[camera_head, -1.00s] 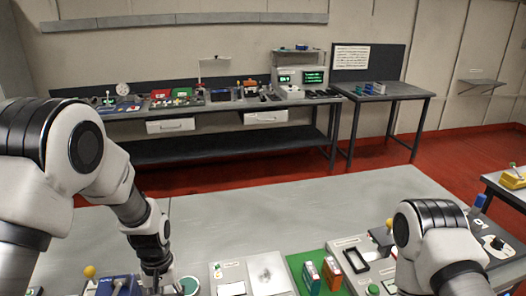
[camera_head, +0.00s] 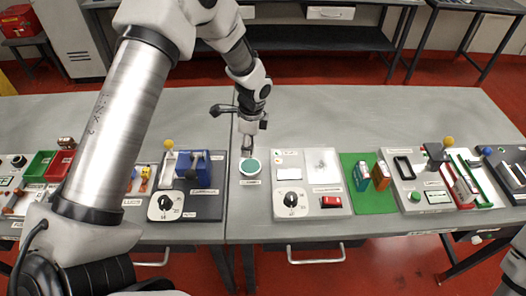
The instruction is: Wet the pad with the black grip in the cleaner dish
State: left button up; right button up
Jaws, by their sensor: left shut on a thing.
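The cleaner dish (camera_head: 256,177) is a small round white dish with a green inside, on the grey bench near the middle of the head view. My left gripper (camera_head: 247,150) points down at the dish's back edge, shut on a small dark piece that looks like the pad with the black grip (camera_head: 246,153). The pad's underside is hidden, and I cannot tell whether it touches the liquid. Only part of my right arm shows at the lower right edge; its gripper is out of view.
Left of the dish is a blue device (camera_head: 193,168) with a yellow-knobbed lever. To its right are a light panel with a dial (camera_head: 290,200) and a green mat (camera_head: 378,203) with two small boxes. Bare bench lies behind the dish.

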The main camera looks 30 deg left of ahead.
pick_arm(q)
jog(key=b, duration=0.5)
send_over(249, 166)
jog(key=f, duration=0.5)
jog(key=shift+w+d+f, duration=0.1)
jog(key=shift+w+f, duration=0.1)
jog(key=shift+f, duration=0.05)
jog(key=shift+s+f+b, duration=0.1)
jog(key=shift+f+b, duration=0.25)
jog(key=shift+f, duration=0.1)
jog(key=shift+r, duration=0.1)
jog(key=shift+f, duration=0.55)
dwell(1.1)
notch_tip(249, 166, up, 7)
jog(key=p, duration=0.6)
jog(key=shift+p, duration=0.4)
